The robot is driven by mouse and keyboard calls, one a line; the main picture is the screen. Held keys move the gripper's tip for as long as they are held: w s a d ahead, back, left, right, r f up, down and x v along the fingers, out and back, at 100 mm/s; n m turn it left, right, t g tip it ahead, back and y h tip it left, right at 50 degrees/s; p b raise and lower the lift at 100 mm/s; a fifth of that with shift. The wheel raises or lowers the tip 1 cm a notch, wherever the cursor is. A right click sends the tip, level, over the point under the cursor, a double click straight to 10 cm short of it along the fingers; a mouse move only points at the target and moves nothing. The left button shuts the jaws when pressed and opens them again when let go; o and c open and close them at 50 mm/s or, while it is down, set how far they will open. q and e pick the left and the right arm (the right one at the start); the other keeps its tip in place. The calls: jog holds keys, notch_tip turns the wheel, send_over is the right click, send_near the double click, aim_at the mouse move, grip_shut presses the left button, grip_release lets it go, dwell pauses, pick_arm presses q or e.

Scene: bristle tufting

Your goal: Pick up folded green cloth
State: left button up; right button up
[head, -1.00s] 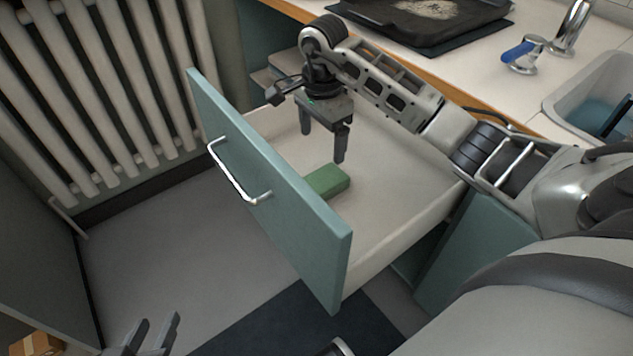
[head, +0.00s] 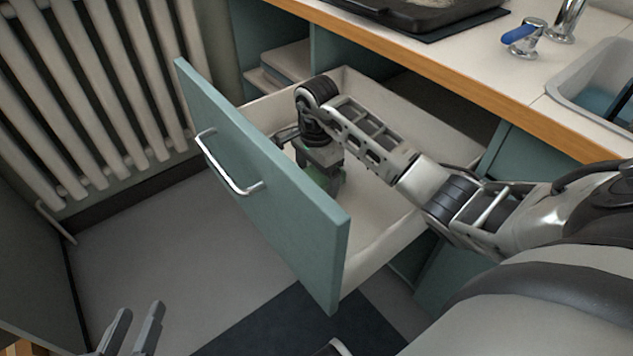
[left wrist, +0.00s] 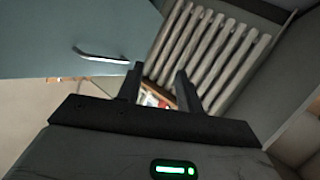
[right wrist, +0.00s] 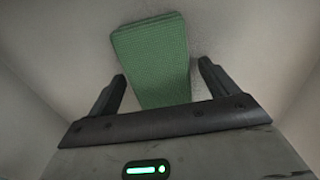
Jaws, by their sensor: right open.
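The folded green cloth (right wrist: 152,45) lies on the pale floor of the open drawer (head: 385,225). In the right wrist view it reaches in between the two fingers of my right gripper (right wrist: 161,80), which is open, with a gap visible on each side of the cloth. In the head view my right gripper (head: 322,185) is down inside the drawer, and its body hides most of the cloth. My left gripper (head: 138,325) is open and empty at the bottom left of the head view, away from the drawer. It also shows open in the left wrist view (left wrist: 160,78).
The drawer's teal front (head: 265,185) with its metal handle (head: 225,170) stands left of my right gripper. The wooden counter edge (head: 430,70) lies above and behind. A white radiator (head: 100,100) stands at the left. The grey floor (head: 150,255) is clear.

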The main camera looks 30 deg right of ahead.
jog(key=c, duration=1.1)
jog(key=shift+o, duration=0.2)
jog(key=shift+r, duration=0.1)
